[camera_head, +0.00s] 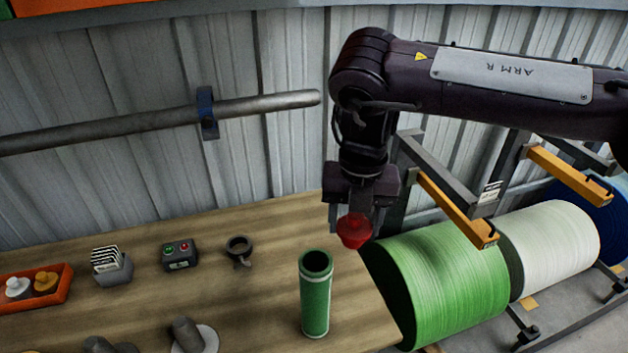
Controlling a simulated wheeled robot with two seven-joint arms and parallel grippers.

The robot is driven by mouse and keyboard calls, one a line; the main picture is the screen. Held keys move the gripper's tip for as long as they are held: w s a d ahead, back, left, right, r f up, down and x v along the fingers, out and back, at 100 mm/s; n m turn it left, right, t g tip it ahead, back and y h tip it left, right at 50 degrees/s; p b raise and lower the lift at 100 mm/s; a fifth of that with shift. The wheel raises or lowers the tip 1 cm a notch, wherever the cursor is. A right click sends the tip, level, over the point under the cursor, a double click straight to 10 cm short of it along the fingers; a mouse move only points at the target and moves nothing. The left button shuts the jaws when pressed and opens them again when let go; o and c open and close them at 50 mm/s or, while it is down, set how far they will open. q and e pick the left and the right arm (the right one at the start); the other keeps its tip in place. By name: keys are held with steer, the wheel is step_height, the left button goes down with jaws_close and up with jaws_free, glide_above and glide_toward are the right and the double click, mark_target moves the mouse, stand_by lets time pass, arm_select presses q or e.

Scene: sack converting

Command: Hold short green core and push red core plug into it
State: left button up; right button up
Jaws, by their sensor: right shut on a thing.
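The short green core (316,301) stands upright on the wooden table near its right edge, its open top end facing up. My right gripper (352,220) comes down from above and is shut on the red core plug (355,233). The plug is held in the air above the core's top, a little to its right in the picture, and apart from it. The gripper's fingertips are partly hidden behind the plug. No left gripper shows, and nothing is seen holding the core.
On the table (215,217) are an orange tray (62,291), a card holder (116,268), a button box (180,255) and a dark ring-shaped item (239,248). Large green (455,280) and white (552,247) rolls stand right of the table. A grey bar (262,105) runs along the wall.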

arm_select(q)
step_height(320, 180, up, 3)
steer(key=p, duration=0.2)
steer(key=shift+d+p, duration=0.1)
steer(key=shift+p, duration=0.2)
steer(key=shift+o, duration=0.2)
steer(key=shift+r, duration=0.2)
steer(key=m+t+h, duration=0.3)
steer(key=t+h, duration=0.8)
steer(key=t, duration=0.2)
glide_toward(316, 292)
steer(key=s+f, duration=0.6)
steer(key=f, duration=0.6)
steer(key=w+r+t+y, duration=0.2)
steer(key=w+r+y, duration=0.1)
steer(key=w+r, duration=0.4)
steer(key=x, duration=0.6)
steer(key=d+x, duration=0.1)
steer(key=x, duration=0.4)
steer(key=shift+w+d+f, duration=0.1)
steer(key=shift+d+f, duration=0.05)
steer(key=shift+f, duration=0.05)
arm_select(e)
steer(key=s+a+r+n, duration=0.1)
steer(key=a+r+n, duration=0.5)
steer(key=n, duration=1.2)
steer(key=shift+a+r, duration=0.35)
steer(key=shift+r, duration=0.15)
